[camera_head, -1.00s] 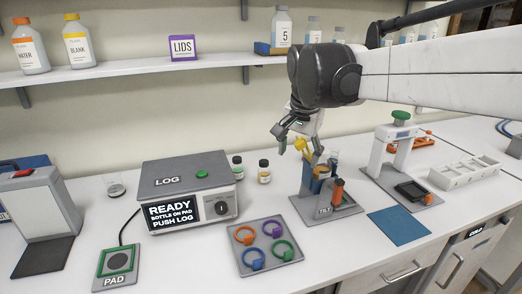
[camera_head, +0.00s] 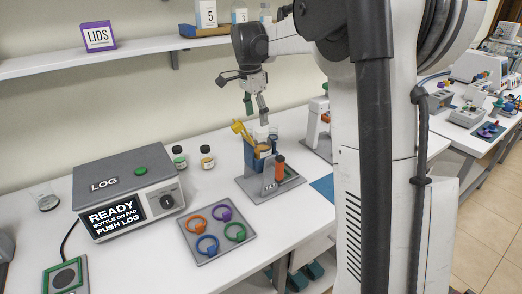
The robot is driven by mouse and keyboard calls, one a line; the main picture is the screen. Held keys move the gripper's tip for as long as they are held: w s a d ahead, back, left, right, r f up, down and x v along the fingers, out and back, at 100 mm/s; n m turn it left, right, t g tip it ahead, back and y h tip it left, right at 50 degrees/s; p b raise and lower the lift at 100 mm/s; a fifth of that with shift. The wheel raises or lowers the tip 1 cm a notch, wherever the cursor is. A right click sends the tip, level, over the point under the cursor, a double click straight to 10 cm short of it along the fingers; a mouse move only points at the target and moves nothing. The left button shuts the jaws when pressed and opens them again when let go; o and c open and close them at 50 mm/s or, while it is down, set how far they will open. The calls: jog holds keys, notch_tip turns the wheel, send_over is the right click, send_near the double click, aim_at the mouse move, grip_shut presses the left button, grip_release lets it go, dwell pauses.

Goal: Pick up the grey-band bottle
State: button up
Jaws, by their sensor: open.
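My gripper (camera_head: 256,108) hangs over the bench with its fingers apart, empty, above the tilt stand (camera_head: 248,185). No grey band can be made out for certain on any bottle. Two small dark-capped bottles stand beside the LOG box: a bottle with a greenish label (camera_head: 179,158) and a bottle with an amber label (camera_head: 206,158). The gripper is up and to the right of both. A pale, clear-looking vessel (camera_head: 262,136) shows at the stand, below the fingers; its band cannot be read.
The LOG box (camera_head: 110,180) reads READY, with a green-edged pad (camera_head: 85,280) in front. A grey plate (camera_head: 190,250) bears several coloured rings. A yellow part (camera_head: 240,128) and an orange-topped part (camera_head: 280,163) stick up at the stand. The shelf (camera_head: 120,60) runs behind.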

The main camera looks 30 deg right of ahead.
aim_at(258, 131)
jog(key=f, duration=0.7)
jog(key=shift+d, duration=0.4)
jog(key=shift+d+f+p, duration=0.2)
jog(key=shift+f+p, duration=0.05)
jog(key=shift+f, duration=0.6)
jog(key=shift+d+f+p, duration=0.2)
jog(key=shift+d+f, duration=0.05)
jog(key=shift+f, duration=0.6)
jog(key=shift+d+f+p, duration=0.2)
jog(key=shift+f+p, duration=0.05)
jog(key=shift+f, duration=0.6)
jog(key=c, duration=1.4)
jog(key=shift+o, duration=0.2)
notch_tip(258, 131, up, 18)
jog(key=b, duration=0.1)
